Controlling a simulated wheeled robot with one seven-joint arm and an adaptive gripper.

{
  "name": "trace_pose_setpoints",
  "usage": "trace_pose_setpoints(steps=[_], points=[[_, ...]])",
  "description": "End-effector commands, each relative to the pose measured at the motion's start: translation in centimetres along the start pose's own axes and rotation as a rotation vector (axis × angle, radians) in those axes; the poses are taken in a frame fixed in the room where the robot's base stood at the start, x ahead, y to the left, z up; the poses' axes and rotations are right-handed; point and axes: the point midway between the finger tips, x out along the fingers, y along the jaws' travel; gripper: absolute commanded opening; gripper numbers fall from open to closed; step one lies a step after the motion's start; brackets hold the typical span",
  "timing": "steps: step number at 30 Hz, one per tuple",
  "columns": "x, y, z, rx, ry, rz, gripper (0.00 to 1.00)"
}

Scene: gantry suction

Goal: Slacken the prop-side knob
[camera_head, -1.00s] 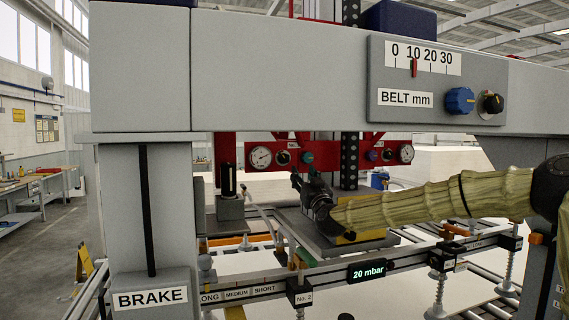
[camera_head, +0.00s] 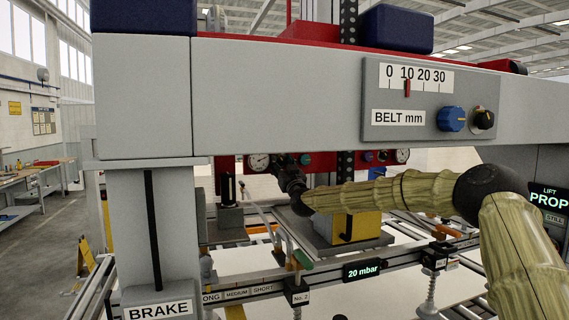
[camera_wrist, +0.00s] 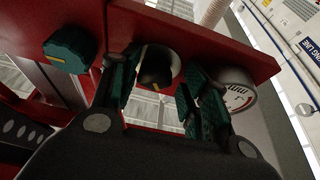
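A red panel with round knobs hangs beyond the grey beam. In the wrist view a black knob (camera_wrist: 155,68) with a yellow mark sits between the fingers of my gripper (camera_wrist: 158,95). The teal fingers are apart, one on each side of it; contact cannot be told. A teal knob (camera_wrist: 70,48) is to its left and a gauge (camera_wrist: 236,92) to its right. In the head view my gripper (camera_head: 283,170) covers the black knob, between the left gauge (camera_head: 259,162) and the teal knob (camera_head: 305,159). No label naming the prop-side knob is readable at these knobs.
The grey beam (camera_head: 280,95) crosses in front, carrying a BELT panel (camera_head: 410,130) with a blue knob (camera_head: 451,119) and a black one (camera_head: 483,119). A PROP display (camera_head: 549,199) is at right. A rail with a 20 mbar display (camera_head: 364,270) runs below.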

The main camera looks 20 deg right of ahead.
Motion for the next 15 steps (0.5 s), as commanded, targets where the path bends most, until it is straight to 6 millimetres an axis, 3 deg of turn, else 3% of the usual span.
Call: trace_pose_setpoints(steps=[5, 11, 15], points=[[-0.1, 0.3, -0.1, 0.0, 0.0, 0.002, 0.44], [-0.1, 0.3, 0.0, 0.0, 0.0, 0.003, 0.11], [-0.1, 1.0, 0.0, -0.001, 0.0, 0.004, 0.11]])
